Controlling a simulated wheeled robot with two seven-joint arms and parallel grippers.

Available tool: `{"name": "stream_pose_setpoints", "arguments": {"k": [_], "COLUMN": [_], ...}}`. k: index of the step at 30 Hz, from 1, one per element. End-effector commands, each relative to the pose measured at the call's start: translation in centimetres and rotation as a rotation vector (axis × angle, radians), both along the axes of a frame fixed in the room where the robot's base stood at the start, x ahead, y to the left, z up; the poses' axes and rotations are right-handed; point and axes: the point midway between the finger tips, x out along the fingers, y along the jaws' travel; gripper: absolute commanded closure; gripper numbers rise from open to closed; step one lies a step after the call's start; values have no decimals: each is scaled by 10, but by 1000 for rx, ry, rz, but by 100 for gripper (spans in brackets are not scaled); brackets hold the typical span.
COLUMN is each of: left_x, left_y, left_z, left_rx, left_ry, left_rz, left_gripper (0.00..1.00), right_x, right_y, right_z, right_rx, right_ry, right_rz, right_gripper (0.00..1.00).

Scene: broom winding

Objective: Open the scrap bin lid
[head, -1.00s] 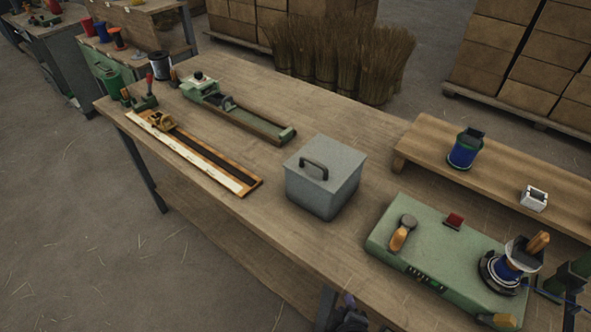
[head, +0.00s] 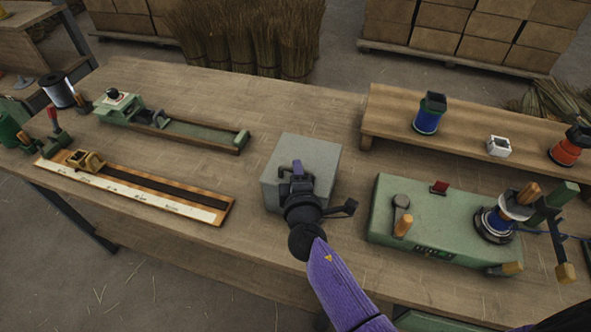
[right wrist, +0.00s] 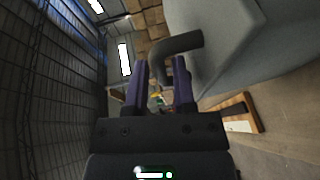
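The scrap bin (head: 321,152) is a grey box on the workbench, with its flat lid shut. In the right wrist view the bin (right wrist: 235,40) fills the upper right, and its dark bent handle (right wrist: 180,42) stands out from the lid. My right gripper (head: 297,168) is over the lid at the handle, hiding most of it in the head view. In the right wrist view its two purple fingers (right wrist: 161,68) are apart, with the handle at their tips. I cannot tell whether they touch it. My left gripper is not in view.
A green winding machine (head: 385,215) stands right of the bin. A raised wooden shelf (head: 385,112) behind it holds spools. A measuring board (head: 205,201) and a green fixture (head: 205,133) lie to the left. Bench surface around the bin's left is clear.

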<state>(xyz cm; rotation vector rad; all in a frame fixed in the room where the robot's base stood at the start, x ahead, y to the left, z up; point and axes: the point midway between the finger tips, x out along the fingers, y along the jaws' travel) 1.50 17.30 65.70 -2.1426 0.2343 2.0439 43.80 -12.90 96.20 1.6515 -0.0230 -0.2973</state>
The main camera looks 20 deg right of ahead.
Motion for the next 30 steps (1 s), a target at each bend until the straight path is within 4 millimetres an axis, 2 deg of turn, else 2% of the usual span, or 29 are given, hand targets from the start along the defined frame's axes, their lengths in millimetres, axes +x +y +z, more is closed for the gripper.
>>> {"name": "stream_pose_setpoints", "arguments": {"k": [3,11,12,16,17,30], "left_x": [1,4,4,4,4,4], "left_y": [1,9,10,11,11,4], "left_z": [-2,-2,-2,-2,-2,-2], "left_rx": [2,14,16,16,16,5], "left_ry": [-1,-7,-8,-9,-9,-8], "left_rz": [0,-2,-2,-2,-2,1], "left_gripper": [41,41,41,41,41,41], "right_x": [8,10,10,10,10,10], "right_y": [-2,-2,-2,-2,-2,-2], "right_z": [-2,-2,-2,-2,-2,-2], "right_rx": [0,1,1,1,1,1], "right_ry": [0,1,1,1,1,2], "right_rz": [0,0,0,0,0,0], "right_gripper": [68,68,70,98,100,100]}}
